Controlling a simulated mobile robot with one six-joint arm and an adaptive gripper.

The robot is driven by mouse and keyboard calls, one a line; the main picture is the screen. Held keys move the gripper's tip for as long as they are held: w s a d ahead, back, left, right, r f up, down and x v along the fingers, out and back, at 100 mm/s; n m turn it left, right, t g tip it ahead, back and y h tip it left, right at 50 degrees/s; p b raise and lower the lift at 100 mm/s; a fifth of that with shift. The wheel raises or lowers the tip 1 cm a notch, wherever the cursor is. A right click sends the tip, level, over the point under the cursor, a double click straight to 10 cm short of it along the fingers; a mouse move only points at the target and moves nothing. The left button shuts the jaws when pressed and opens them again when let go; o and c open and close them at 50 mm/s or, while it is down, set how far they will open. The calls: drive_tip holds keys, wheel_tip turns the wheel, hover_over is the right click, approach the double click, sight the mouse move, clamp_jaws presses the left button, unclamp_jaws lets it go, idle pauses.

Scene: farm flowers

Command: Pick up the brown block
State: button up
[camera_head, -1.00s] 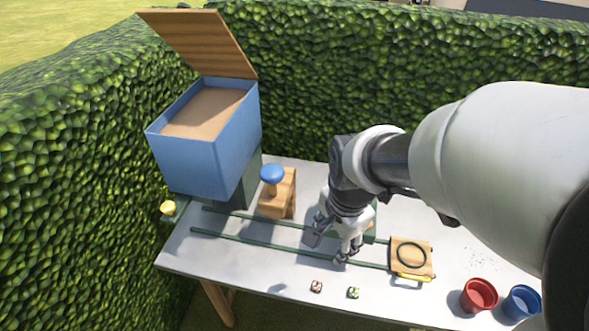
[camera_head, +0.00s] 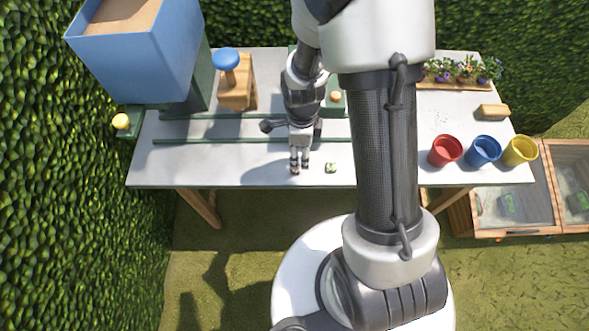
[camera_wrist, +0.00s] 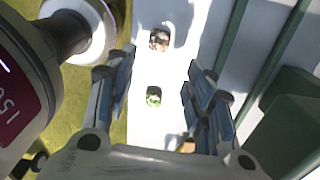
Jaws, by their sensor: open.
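The small brown block (camera_wrist: 160,40) has a pale and brown mottled top and lies on the white table top. In the wrist view it sits centred ahead of the fingertips, with the fingers to either side and short of it. In the head view my gripper (camera_head: 299,161) points down near the table's front edge and mostly hides the block. My gripper is open and empty in the wrist view (camera_wrist: 160,64). A small green block (camera_head: 331,168) lies to the right of my gripper; it also shows in the wrist view (camera_wrist: 153,96).
Green rails (camera_head: 220,141) run along the table behind the gripper. A wooden stand with a blue knob (camera_head: 226,59) and a large blue hopper (camera_head: 145,50) stand back left. Red (camera_head: 446,151), blue (camera_head: 483,151) and yellow (camera_head: 519,151) pots stand at the right.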

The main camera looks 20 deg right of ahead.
sight(299, 168)
drive_tip(key=f+b, duration=0.1)
drive_tip(key=f, duration=0.2)
drive_tip(key=f+b, duration=0.1)
drive_tip(key=f, duration=0.3)
drive_tip(key=shift+s+a+f+b, duration=0.2)
drive_tip(key=shift+f+b, duration=0.1)
drive_tip(key=shift+b, duration=0.1)
drive_tip(key=shift+r, duration=0.1)
drive_tip(key=c, duration=1)
